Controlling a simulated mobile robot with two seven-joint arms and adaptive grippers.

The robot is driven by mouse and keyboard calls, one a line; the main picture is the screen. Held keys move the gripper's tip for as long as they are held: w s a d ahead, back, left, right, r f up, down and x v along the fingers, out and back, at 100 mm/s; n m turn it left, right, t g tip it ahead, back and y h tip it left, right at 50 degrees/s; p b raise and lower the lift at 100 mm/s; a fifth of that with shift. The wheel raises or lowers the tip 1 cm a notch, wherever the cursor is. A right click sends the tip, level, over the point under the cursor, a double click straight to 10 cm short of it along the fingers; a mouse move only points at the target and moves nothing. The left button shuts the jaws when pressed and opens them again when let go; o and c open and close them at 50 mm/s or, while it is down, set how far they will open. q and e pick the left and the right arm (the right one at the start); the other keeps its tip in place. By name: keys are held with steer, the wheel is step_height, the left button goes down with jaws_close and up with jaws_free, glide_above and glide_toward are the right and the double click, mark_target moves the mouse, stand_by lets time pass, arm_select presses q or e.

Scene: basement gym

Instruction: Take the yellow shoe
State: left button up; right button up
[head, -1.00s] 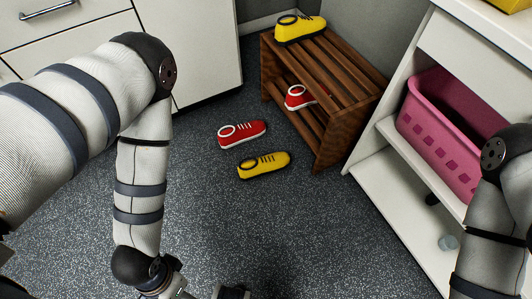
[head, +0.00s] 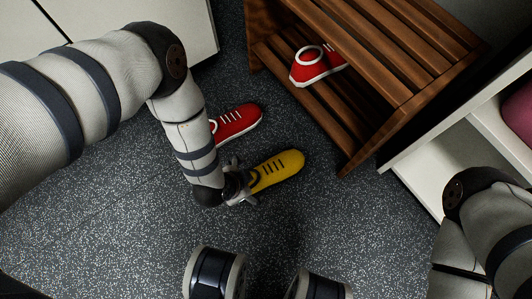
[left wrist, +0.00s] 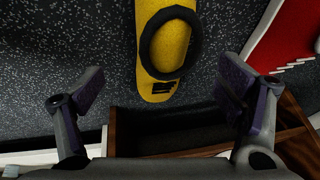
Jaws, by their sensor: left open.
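A red shoe (head: 240,120) lies just behind the yellow one, partly hidden by my left arm. A wooden slatted rack (head: 385,65) stands behind, with another red shoe (head: 318,68) on its lower shelf. A white shelf unit (head: 435,165) stands right. Floor in front is clear.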

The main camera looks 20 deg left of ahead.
mark_target(257, 180)
arm_select(q)
steer(key=b+x, duration=0.5)
steer(key=x, duration=0.4)
steer(key=shift+s+f, duration=0.15)
steer(key=shift+f, duration=0.15)
steer(key=shift+r, duration=0.15)
arm_select(e)
steer(key=shift+g, duration=0.5)
steer(key=f, duration=0.2)
steer(key=s+f, duration=0.1)
steer(key=f, duration=0.1)
steer(key=shift+s, duration=0.2)
arm_select(q)
steer(key=c, duration=1.5)
